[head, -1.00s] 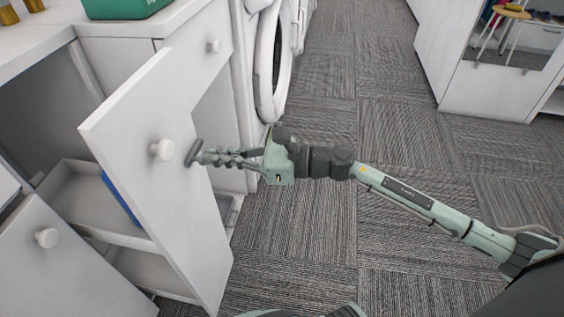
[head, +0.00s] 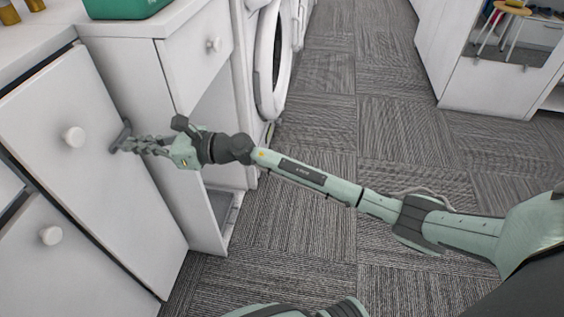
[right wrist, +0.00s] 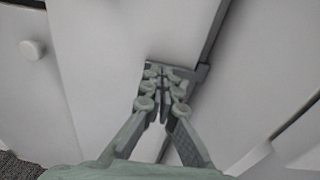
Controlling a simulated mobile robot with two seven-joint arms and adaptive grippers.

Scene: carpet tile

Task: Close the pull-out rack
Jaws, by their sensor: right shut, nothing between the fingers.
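The pull-out rack's white front panel (head: 85,165), with a round white knob (head: 74,137), stands nearly in line with the neighbouring cabinet fronts. The rack's inside is hidden behind it. My right gripper (head: 122,137) is shut and empty, its fingertips against or very near the panel's face, right of the knob and close to the panel's right edge. In the right wrist view the shut fingertips (right wrist: 168,70) are at the white panel (right wrist: 100,60) beside a dark gap, with the knob (right wrist: 32,50) at upper left. My left gripper is out of view.
A cabinet front with a knob (head: 51,235) is at lower left. A drawer (head: 200,50) above an open space is right of the rack. A green box (head: 125,8) sits on the counter. A washing machine (head: 272,60) stands beyond. Carpet floor (head: 310,230) is clear.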

